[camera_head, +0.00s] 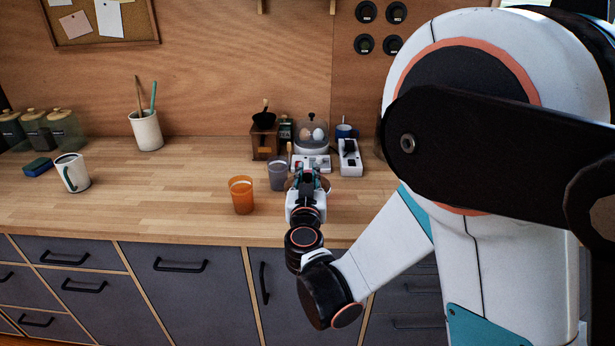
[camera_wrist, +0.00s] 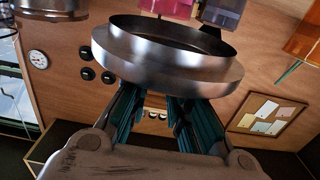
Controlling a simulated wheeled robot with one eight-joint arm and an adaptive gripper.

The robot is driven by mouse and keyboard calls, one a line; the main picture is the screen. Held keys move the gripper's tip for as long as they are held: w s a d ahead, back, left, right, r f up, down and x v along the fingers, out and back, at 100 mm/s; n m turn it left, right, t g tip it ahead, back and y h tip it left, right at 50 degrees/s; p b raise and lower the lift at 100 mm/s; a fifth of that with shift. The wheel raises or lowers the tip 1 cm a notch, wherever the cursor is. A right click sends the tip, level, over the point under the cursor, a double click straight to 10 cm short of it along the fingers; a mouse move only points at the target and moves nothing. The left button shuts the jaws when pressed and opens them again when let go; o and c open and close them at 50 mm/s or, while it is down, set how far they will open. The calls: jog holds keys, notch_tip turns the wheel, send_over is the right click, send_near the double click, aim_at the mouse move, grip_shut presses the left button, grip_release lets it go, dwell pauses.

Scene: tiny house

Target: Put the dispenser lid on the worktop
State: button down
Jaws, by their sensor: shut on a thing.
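My gripper (camera_head: 310,171) is over the front part of the wooden worktop (camera_head: 130,212), to the right of the cups. In the wrist view my gripper (camera_wrist: 157,100) has its teal fingers shut on the dispenser lid (camera_wrist: 170,72), a shiny round metal ring with a wider flange. The lid is held at the fingertips. In the head view the lid is mostly hidden by my gripper, and I cannot tell its exact height above the worktop.
An orange cup (camera_head: 241,195) and a grey cup (camera_head: 277,174) stand just left of my gripper. A grinder (camera_head: 265,142), a domed egg cooker (camera_head: 311,135) and a white device (camera_head: 349,158) stand behind. A white mug (camera_head: 72,173) is far left. The worktop between is clear.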

jog(key=shift+f, duration=0.25)
